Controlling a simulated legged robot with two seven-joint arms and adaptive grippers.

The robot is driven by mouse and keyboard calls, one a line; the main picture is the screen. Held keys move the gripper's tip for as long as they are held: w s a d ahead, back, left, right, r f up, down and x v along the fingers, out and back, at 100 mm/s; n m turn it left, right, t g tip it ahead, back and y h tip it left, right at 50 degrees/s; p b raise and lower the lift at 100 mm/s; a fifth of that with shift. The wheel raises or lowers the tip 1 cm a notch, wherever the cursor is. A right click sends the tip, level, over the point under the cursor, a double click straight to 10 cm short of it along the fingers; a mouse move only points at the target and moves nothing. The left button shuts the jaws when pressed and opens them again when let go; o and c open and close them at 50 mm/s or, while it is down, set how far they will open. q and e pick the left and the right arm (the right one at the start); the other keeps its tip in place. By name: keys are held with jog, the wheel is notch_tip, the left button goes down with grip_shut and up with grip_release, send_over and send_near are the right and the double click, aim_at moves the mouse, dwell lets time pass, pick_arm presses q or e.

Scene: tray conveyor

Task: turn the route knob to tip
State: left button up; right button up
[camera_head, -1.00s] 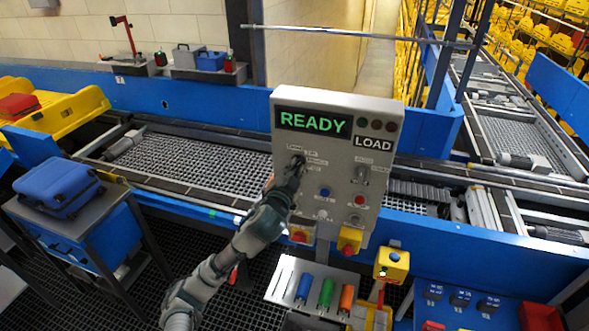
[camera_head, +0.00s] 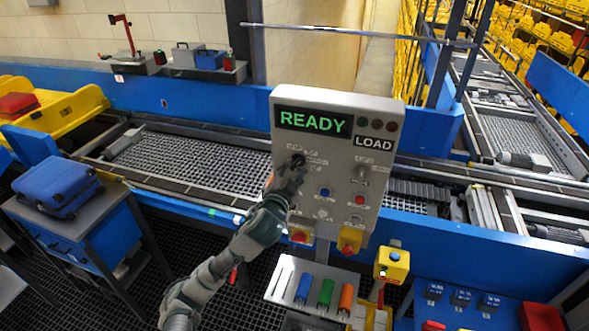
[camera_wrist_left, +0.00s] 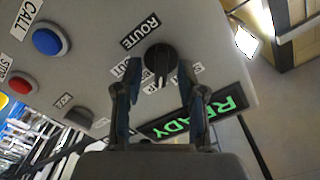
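The route knob (camera_wrist_left: 160,59) is a round black knob beside a ROUTE label on the grey control panel (camera_head: 335,205). Its white pointer mark aims toward the bottom of the left wrist view. It also shows at the upper left of the panel in the head view (camera_head: 298,160). My left gripper (camera_wrist_left: 160,66) is open, with one fingertip on each side of the knob and gaps visible. Contact with the knob cannot be told. In the head view the left gripper (camera_head: 289,177) is just below the knob. The small position labels are partly hidden by the fingers. My right gripper is not in view.
The panel display (camera_head: 313,122) reads READY, with a LOAD plate (camera_head: 373,143) below right. A blue CALL button (camera_wrist_left: 47,41) and red button (camera_wrist_left: 20,86) are on the same face.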

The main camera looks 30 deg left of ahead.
pick_arm(q)
jog(key=v, duration=0.6)
jog(key=shift+f, duration=0.2)
